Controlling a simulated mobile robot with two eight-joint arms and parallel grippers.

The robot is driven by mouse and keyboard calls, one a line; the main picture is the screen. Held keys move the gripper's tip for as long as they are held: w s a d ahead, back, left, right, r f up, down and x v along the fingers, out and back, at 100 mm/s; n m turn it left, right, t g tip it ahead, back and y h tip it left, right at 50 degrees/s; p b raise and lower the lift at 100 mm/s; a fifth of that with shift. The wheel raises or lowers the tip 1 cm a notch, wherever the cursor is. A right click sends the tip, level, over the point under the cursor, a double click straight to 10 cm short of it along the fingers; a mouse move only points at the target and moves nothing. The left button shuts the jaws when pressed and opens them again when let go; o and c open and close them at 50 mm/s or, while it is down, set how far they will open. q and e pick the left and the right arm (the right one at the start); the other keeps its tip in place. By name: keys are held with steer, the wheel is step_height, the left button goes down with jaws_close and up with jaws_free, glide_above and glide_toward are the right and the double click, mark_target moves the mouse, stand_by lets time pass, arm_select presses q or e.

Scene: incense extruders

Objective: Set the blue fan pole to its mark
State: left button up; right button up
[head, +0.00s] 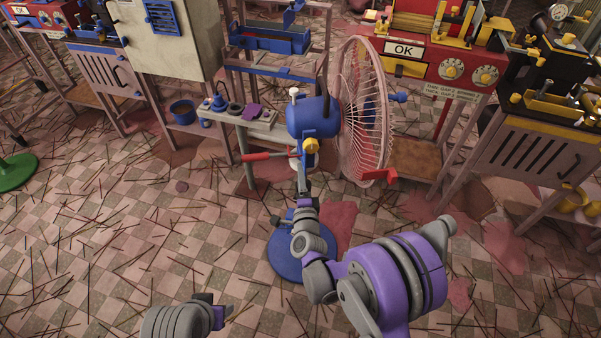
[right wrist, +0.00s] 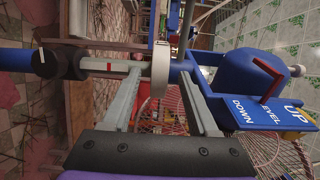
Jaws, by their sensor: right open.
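The blue fan (head: 312,118) stands on a round blue base (head: 285,262), its wire cage facing right and a yellow knob on its side. In the right wrist view its pole lies sideways. A blue tube (right wrist: 20,61) ends in a black collar (right wrist: 70,62). A pale inner pole (right wrist: 95,66) with a red mark (right wrist: 109,67) comes out of it. A pale ring (right wrist: 160,70) sits farther right, near the blue motor housing. My right gripper (right wrist: 165,78) is open, one finger each side of the ring; contact is unclear. My left gripper (head: 222,312) is low in the head view, its fingers unclear.
A small grey bench (head: 262,128) with a red-handled clamp stands left of the fan. A red machine marked OK (head: 425,62) is behind the cage. Wooden stands line the back. The tiled floor (head: 90,230) in front is open, strewn with thin sticks.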

steer(key=shift+w, duration=1.05)
jaws_close()
stand_by(0.7)
